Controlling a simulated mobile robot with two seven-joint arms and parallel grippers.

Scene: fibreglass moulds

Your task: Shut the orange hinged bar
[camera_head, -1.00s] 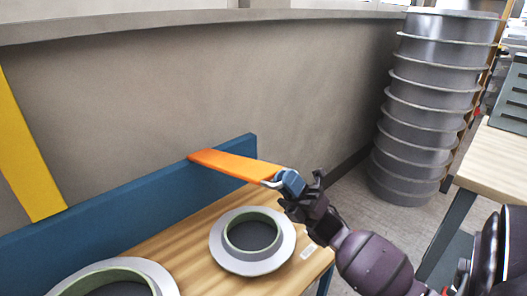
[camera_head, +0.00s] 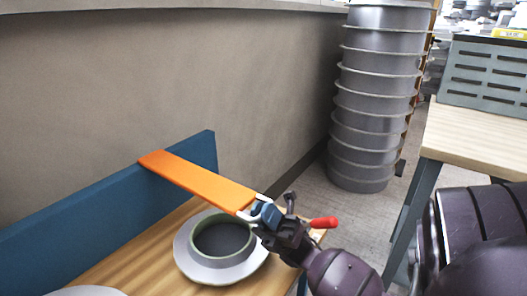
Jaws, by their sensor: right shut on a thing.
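The orange hinged bar (camera_head: 205,183) reaches from the top of the blue board (camera_head: 120,212) toward the lower right, out over the wooden table. A pale metal loop (camera_head: 259,199) shows at its near end. My right gripper (camera_head: 266,213) is at that end and is shut on the bar's end fitting. The gripper hides part of this end, so the exact hold is hard to see. My left gripper is not in view.
A grey flanged ring (camera_head: 188,257) with a green inner rim lies on the wooden table (camera_head: 130,262), below the bar. A red-tipped handle (camera_head: 323,222) shows beside my gripper. A ribbed grey stack (camera_head: 372,105) and another table (camera_head: 465,140) stand to the right.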

